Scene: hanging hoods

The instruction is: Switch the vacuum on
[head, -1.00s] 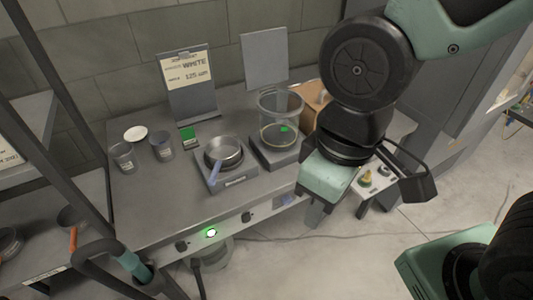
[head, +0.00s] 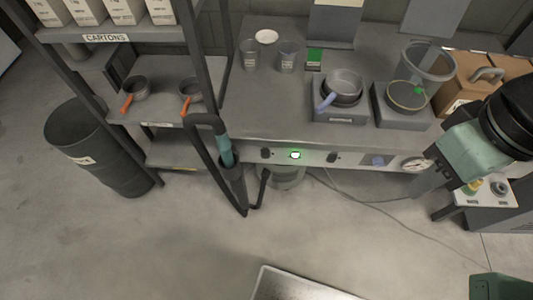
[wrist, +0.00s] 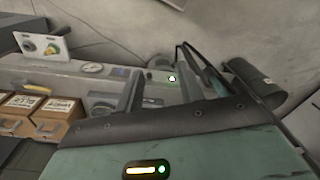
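A green-lit button (head: 295,155) glows on the bench's front panel (head: 345,158), between two dark knobs or sockets. It also shows as a green light in the wrist view (wrist: 172,79). My gripper (head: 436,200) is at the right, in front of the bench and well right of the lit button. In the wrist view its two fingers (wrist: 160,80) stand apart with nothing between them.
A gauge (head: 416,164) and a control box with knobs (head: 487,190) are close to my gripper. A dark bin (head: 95,150) and shelves are at left.

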